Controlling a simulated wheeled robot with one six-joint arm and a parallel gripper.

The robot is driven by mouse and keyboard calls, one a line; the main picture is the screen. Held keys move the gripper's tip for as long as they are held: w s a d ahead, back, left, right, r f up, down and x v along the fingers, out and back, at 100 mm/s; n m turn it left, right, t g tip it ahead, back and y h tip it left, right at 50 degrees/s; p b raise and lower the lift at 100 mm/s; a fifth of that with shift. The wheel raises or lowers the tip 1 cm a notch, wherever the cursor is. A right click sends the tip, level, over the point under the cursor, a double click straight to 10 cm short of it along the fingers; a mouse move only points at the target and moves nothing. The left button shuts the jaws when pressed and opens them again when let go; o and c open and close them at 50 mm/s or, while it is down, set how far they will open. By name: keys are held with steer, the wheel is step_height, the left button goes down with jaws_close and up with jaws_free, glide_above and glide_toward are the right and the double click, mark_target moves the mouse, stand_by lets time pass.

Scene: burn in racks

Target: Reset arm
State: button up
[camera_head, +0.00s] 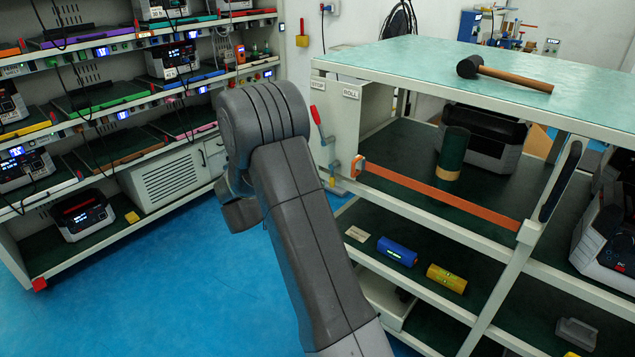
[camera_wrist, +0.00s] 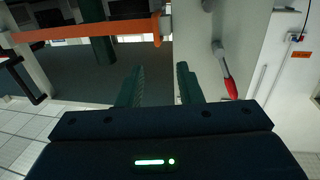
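My arm (camera_head: 300,220) rises from the bottom of the head view and bends at a rounded joint near the middle. The gripper's fingers cannot be made out there. In the wrist view my gripper (camera_wrist: 158,86) shows two dark green fingers set apart, with nothing between them. Past the fingers are a pale cabinet panel and a red-handled lever (camera_wrist: 229,86). An orange bar (camera_wrist: 85,31) crosses the upper left of that view, apart from the fingers.
The workbench (camera_head: 420,62) on the right carries a mallet (camera_head: 505,73). The orange strap (camera_head: 440,192) spans its open upper bay. A blue cylinder (camera_head: 397,250) and a yellow cylinder (camera_head: 446,278) lie on its lower shelf. Racks of devices (camera_head: 110,110) stand left; blue floor (camera_head: 170,285) is clear between.

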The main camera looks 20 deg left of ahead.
mark_target(353, 167)
steer(key=shift+w, duration=0.1)
steer(key=p+x, duration=0.1)
steer(key=x, duration=1.3)
steer(key=shift+s+d, duration=0.25)
steer(key=shift+d, duration=0.1)
steer(key=shift+d, duration=0.1)
